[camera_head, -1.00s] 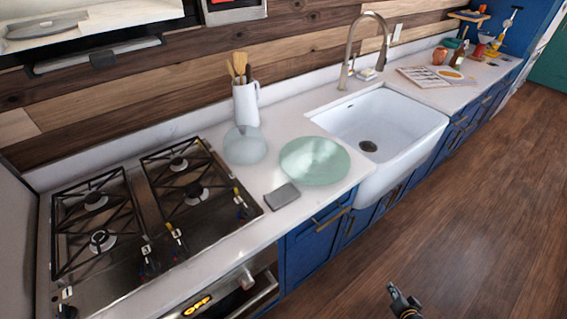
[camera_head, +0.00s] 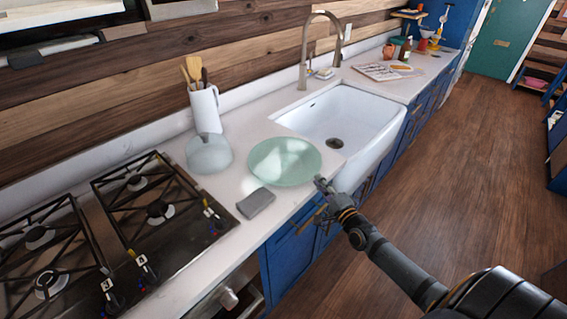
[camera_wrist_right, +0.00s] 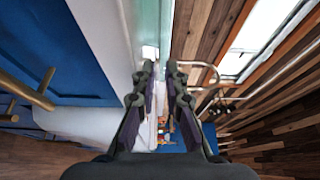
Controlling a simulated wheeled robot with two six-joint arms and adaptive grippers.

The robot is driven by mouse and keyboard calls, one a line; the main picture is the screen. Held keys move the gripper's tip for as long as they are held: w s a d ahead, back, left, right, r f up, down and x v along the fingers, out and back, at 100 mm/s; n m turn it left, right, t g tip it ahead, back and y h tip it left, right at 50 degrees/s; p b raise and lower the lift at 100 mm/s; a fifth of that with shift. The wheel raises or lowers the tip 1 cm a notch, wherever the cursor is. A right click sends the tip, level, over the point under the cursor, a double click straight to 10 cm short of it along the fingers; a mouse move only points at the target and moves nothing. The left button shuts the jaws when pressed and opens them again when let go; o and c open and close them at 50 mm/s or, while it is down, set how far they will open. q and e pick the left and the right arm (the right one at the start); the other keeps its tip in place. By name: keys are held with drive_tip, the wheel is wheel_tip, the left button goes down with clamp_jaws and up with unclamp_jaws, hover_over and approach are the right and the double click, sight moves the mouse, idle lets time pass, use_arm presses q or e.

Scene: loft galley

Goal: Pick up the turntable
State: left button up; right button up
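The turntable (camera_head: 284,161) is a pale green round disc lying flat on the white counter, between the stove and the sink. In the right wrist view its edge shows as a narrow green strip (camera_wrist_right: 152,25) beyond the fingertips. My right gripper (camera_head: 320,184) is at the counter's front edge, just off the disc's near right rim. In the right wrist view the right gripper (camera_wrist_right: 162,68) has its two fingers parted with a gap between them and nothing held. I cannot tell whether a finger touches the disc. My left gripper is not in view.
A grey block (camera_head: 256,202), a clear dome (camera_head: 209,153) and a white jug with utensils (camera_head: 206,110) stand near the disc. The stove (camera_head: 120,235) is at left. The white sink (camera_head: 345,115) and tall faucet (camera_head: 305,50) are at right. The floor is clear.

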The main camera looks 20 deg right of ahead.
sight(314, 172)
drive_tip(key=w+b, duration=0.2)
drive_tip(key=w, duration=0.3)
drive_tip(key=shift+d, duration=0.15)
drive_tip(key=shift+w, duration=0.1)
drive_tip(key=shift+r, duration=0.1)
drive_tip(key=shift+c, duration=0.2)
drive_tip(key=shift+s, duration=0.2)
clamp_jaws()
drive_tip(key=shift+w+r, duration=0.1)
drive_tip(key=shift+r, duration=0.05)
